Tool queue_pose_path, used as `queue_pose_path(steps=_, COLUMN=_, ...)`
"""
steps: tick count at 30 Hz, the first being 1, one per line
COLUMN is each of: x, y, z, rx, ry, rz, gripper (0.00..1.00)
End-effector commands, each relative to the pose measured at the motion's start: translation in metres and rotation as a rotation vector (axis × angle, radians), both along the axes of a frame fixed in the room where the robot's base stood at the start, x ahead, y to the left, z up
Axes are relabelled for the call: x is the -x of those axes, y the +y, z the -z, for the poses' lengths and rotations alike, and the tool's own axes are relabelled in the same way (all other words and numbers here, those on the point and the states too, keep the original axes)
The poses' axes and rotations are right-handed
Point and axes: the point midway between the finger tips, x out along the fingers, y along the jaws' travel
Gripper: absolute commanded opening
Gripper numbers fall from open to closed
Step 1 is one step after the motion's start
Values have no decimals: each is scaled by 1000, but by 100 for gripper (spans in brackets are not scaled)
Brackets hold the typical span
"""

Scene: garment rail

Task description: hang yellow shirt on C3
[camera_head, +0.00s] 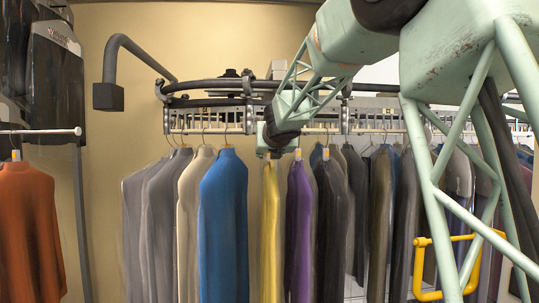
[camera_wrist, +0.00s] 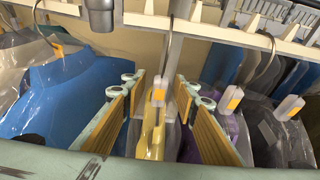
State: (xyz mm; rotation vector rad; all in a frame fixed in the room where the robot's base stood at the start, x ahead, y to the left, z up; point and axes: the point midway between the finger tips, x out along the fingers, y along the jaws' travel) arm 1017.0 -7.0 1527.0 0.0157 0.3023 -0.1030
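The yellow shirt (camera_head: 271,230) hangs below the rail between the blue shirt and the purple shirt. In the wrist view the yellow shirt (camera_wrist: 152,138) shows between the two fingers of my gripper (camera_wrist: 158,100), with an orange-marked tag above it. The fingers stand apart on either side of the shirt's top, with gaps visible, so my gripper is open. In the head view my gripper (camera_head: 276,142) is right above the yellow shirt.
The blue shirt (camera_head: 223,210) hangs left of the gripper and the purple shirt (camera_head: 299,225) close on the right. Dark garments (camera_head: 331,220) crowd further right. The slotted rail (camera_head: 210,121) runs just above. An orange shirt (camera_head: 28,230) hangs on a separate bar at far left.

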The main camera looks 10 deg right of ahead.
Motion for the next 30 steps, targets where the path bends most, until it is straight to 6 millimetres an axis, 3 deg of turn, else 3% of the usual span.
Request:
queue_pose_path(steps=11, x=11, y=1, z=-4, rx=0, ry=-1, rz=0, gripper=27)
queue_pose_path(steps=30, x=71, y=7, z=-23, rx=0, ry=-2, rz=0, gripper=27)
